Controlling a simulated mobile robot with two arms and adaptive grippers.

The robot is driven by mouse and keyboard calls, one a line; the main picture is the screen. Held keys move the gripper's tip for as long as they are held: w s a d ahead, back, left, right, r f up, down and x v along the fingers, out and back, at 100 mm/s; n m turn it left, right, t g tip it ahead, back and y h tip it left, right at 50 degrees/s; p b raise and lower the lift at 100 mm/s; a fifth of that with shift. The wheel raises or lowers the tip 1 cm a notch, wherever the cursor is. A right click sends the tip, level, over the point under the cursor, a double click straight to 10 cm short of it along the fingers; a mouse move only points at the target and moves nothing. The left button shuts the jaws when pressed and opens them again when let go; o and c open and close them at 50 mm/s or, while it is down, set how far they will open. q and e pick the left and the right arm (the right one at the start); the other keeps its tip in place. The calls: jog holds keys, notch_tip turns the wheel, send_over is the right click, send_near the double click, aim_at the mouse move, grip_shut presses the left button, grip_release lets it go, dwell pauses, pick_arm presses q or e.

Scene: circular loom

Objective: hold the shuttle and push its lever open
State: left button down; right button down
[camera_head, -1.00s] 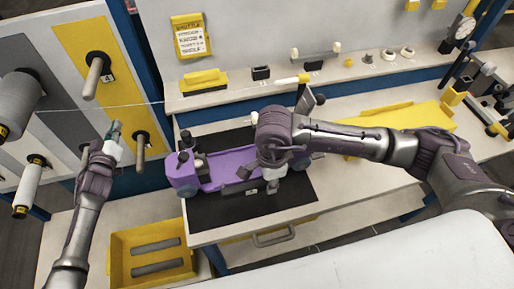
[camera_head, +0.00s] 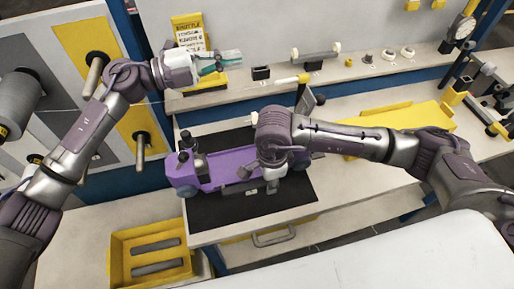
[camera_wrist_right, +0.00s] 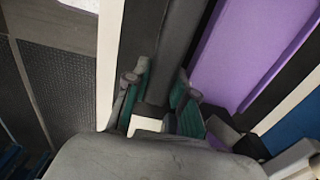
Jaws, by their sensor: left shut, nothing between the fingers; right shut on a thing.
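The purple shuttle (camera_head: 228,165) lies on a black mat (camera_head: 215,215) at the left of the workbench. Dark upright parts (camera_head: 188,143) stand at its left end; I cannot tell which part is the lever. My right gripper (camera_head: 272,187) reaches down at the shuttle's near side, toward its right end, which my arm partly hides. In the right wrist view its green-padded fingers (camera_wrist_right: 160,100) are shut on a dark grey side part of the shuttle, beside the purple body (camera_wrist_right: 235,50). My left gripper (camera_head: 236,58) is raised above and behind the shuttle, shut and empty.
A yellow sign (camera_head: 187,30) and a shelf with small parts (camera_head: 260,73) are behind the shuttle. A yellow bin (camera_head: 120,262) with grey rods stands below left. A panel with spools (camera_head: 38,105) is at left. A yellow tray (camera_head: 400,118) lies at right.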

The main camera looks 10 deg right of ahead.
pick_arm(q)
jog(key=s+d+f+m+g+y, duration=0.35)
jog(key=s+m+y, duration=0.3)
jog(key=m, duration=0.25)
pick_arm(e)
jog(key=shift+s+f, duration=0.15)
jog(key=shift+f, duration=0.15)
jog(key=shift+d, duration=0.1)
pick_arm(q)
jog(key=m+t+y, duration=0.3)
jog(key=m+y, duration=0.8)
jog(key=y, duration=0.1)
send_near(183, 157)
notch_tip(183, 157, down, 2)
jog(key=w+d, duration=0.1)
jog(key=d, duration=0.2)
jog(key=shift+g, duration=0.25)
jog(key=shift+w+f, duration=0.1)
jog(key=shift+f, duration=4.3)
jog(key=shift+a, duration=0.3)
